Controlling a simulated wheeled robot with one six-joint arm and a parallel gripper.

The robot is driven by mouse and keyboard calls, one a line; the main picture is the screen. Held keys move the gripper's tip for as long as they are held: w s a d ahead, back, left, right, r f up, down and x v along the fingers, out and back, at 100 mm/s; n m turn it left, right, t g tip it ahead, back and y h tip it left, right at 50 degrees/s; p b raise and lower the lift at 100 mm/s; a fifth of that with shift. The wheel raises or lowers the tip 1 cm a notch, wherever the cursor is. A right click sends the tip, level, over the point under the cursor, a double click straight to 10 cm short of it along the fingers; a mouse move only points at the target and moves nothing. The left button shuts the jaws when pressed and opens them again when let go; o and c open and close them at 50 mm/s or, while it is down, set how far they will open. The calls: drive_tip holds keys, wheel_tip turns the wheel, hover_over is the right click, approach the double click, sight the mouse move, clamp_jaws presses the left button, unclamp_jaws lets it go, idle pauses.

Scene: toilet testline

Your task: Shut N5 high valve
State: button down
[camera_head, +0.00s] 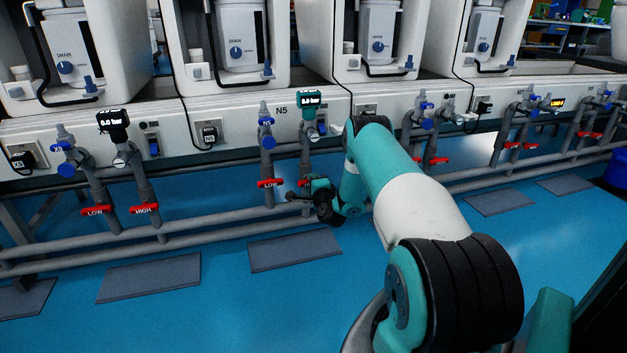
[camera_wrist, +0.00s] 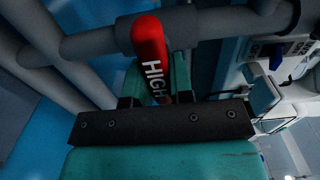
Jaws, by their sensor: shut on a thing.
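The N5 high valve has a red handle marked HIGH (camera_wrist: 152,65), which shows close up in the wrist view. My gripper (camera_wrist: 157,85) is shut on this handle, with a teal finger on each side. In the wrist view the handle points away from the grey pipe (camera_wrist: 220,22) toward my gripper's palm, crossing the pipe's line. In the head view my gripper (camera_head: 300,193) is at the lower end of the right N5 pipe, below the gauge (camera_head: 309,99) reading 0.0 bar. There the handle is mostly hidden by my gripper.
The N5 LOW handle (camera_head: 269,183) is close by on the left, lying across its pipe. Horizontal grey pipes (camera_head: 215,222) run along the bench. Another LOW and HIGH pair (camera_head: 118,210) is farther left. The blue floor (camera_head: 215,310) in front is clear apart from flat grey mats (camera_head: 295,250).

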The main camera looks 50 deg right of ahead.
drive_tip(key=shift+f, duration=0.1)
idle(0.4)
drive_tip(key=c, duration=1)
unclamp_jaws()
drive_tip(key=p+v, duration=1.7)
drive_tip(key=p, duration=0.7)
drive_tip(key=shift+s, duration=0.25)
